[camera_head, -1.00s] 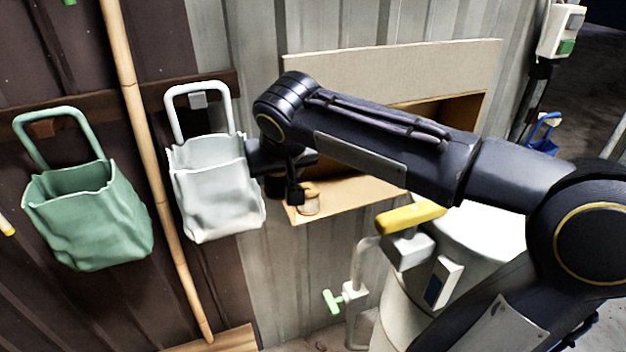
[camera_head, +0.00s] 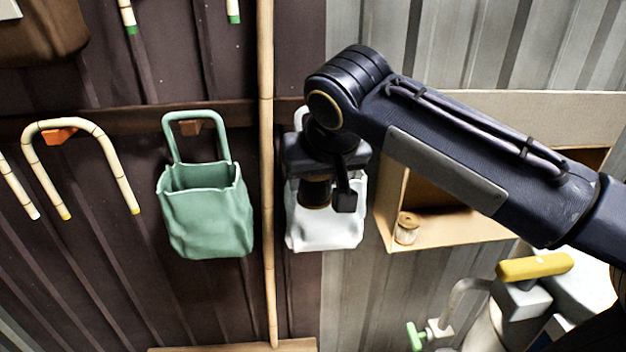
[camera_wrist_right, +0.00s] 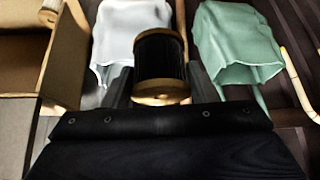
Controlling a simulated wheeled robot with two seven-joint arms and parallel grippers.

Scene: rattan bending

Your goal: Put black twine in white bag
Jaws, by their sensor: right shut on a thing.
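My right gripper (camera_head: 332,196) is shut on the black twine (camera_head: 315,191), a dark spool with wooden ends. The spool also shows in the right wrist view (camera_wrist_right: 160,65), between the gripper and the white bag. The white bag (camera_head: 325,232) hangs on the wall. In the head view the gripper and spool are in front of its upper part and hide most of its opening and handle. In the right wrist view the white bag (camera_wrist_right: 118,30) is just beyond the spool. I cannot tell whether the spool touches the bag. My left gripper is not in view.
A green bag (camera_head: 206,215) hangs left of the white bag, with a bamboo pole (camera_head: 267,130) between them. Right of the white bag is an open wooden box (camera_head: 450,240) with a pale spool (camera_head: 406,228) in it. Bent rattan (camera_head: 82,128) hangs at the far left.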

